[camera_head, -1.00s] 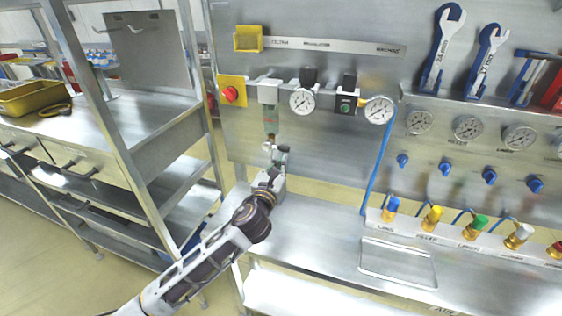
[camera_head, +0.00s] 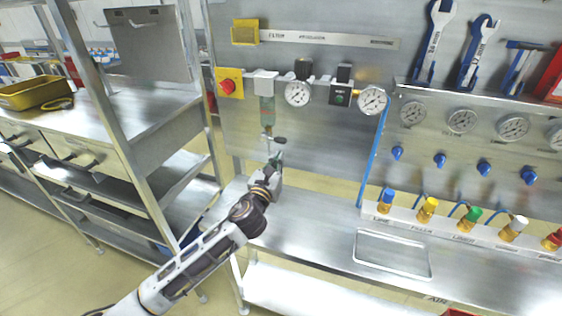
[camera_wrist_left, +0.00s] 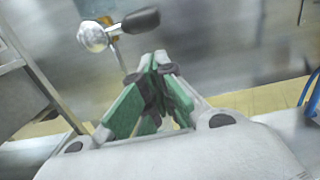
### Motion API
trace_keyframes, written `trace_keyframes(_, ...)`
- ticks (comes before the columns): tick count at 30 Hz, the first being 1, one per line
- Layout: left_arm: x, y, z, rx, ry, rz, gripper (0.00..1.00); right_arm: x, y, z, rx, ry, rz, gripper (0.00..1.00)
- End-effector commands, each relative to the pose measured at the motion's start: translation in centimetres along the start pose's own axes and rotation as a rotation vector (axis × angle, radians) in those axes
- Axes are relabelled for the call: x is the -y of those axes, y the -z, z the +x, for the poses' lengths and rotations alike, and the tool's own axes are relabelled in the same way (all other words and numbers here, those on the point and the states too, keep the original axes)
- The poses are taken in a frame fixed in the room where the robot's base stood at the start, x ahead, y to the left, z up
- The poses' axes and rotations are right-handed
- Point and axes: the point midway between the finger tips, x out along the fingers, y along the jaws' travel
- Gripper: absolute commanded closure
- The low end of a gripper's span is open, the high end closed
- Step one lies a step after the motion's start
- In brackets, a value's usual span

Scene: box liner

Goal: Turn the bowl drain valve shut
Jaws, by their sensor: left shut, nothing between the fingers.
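The filter bowl (camera_head: 267,112) hangs under the regulator row on the back panel. The drain valve's small lever (camera_head: 277,140) sticks out to the right below the bowl. In the left wrist view, the dark lever (camera_wrist_left: 141,20) points sideways from a round silver valve part (camera_wrist_left: 92,37). My left gripper (camera_head: 276,157) is just below the lever. Its green-padded fingers (camera_wrist_left: 158,62) are shut and empty, with the tips close below the lever; a small gap shows in the wrist view. My right gripper is not in view.
A red button on a yellow plate (camera_head: 229,84) is left of the bowl, and a pressure gauge (camera_head: 297,93) is right of it. A blue hose (camera_head: 375,150) runs down to the bench (camera_head: 320,222). A metal rack post (camera_head: 110,125) stands left of my arm.

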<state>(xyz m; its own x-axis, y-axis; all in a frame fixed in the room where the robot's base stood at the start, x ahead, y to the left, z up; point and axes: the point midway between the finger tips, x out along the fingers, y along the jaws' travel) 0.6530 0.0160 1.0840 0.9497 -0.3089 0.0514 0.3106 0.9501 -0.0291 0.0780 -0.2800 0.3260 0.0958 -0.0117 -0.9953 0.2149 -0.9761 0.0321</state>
Motion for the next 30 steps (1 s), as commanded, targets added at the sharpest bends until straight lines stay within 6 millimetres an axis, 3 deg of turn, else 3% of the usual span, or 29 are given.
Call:
trace_keyframes(6,-1.1,1.8,0.3,-0.006,-0.003,0.001,1.0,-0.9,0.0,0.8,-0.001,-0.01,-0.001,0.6)
trace_keyframes(14,-1.0,1.6,-1.6,-0.006,-0.001,0.001,1.0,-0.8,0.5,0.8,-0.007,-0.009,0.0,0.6)
trace_keyframes(30,-1.0,1.8,-7.3,-0.009,-0.001,0.001,1.0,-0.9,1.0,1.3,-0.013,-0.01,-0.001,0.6)
